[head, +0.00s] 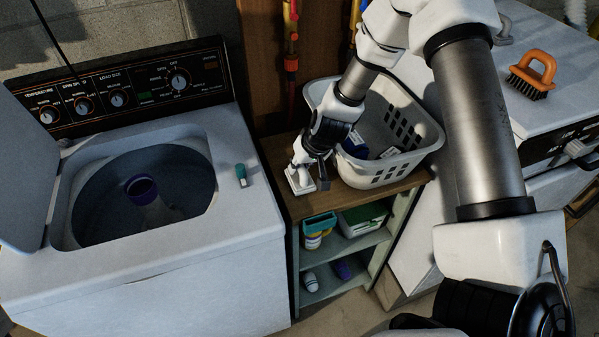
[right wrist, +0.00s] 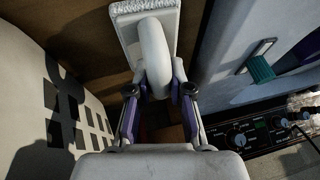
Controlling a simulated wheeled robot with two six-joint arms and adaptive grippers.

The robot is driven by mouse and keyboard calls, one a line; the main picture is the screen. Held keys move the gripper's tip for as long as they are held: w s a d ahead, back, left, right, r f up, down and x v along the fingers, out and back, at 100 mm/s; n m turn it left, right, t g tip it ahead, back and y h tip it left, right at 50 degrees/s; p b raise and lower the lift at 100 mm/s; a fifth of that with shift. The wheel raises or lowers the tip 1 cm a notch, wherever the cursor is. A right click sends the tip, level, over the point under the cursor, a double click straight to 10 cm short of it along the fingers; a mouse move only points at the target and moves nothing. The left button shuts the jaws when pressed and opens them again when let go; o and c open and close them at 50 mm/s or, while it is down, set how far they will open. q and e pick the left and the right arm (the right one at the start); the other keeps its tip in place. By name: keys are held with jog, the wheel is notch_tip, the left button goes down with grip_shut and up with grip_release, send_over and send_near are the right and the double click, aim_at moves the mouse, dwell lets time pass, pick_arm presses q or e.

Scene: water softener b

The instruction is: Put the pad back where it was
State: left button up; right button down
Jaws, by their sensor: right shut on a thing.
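The pad (head: 300,184) is a white block with a curved white handle. In the head view it is at the left part of the wooden shelf top (head: 376,202), between the washer and the basket. I cannot tell whether it touches the wood. My right gripper (head: 312,160) is shut on the pad's handle. In the right wrist view the gripper (right wrist: 158,92) has its fingers on both sides of the handle (right wrist: 153,60), with the pad's flat base (right wrist: 130,28) beyond it. My left gripper is out of view.
A white basket (head: 412,160) stands right beside the gripper. The open washer (head: 150,262) is to the left, with a purple-topped part (head: 141,188) in its drum and a small teal-capped item (head: 241,175) on its rim. An orange brush (head: 533,74) lies on the right machine.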

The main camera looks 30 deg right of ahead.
jog(key=shift+r, duration=0.15)
jog(key=shift+s+f, duration=0.15)
jog(key=shift+f, duration=0.1)
jog(key=c, duration=1.1)
grip_release()
jog(key=shift+o, duration=0.2)
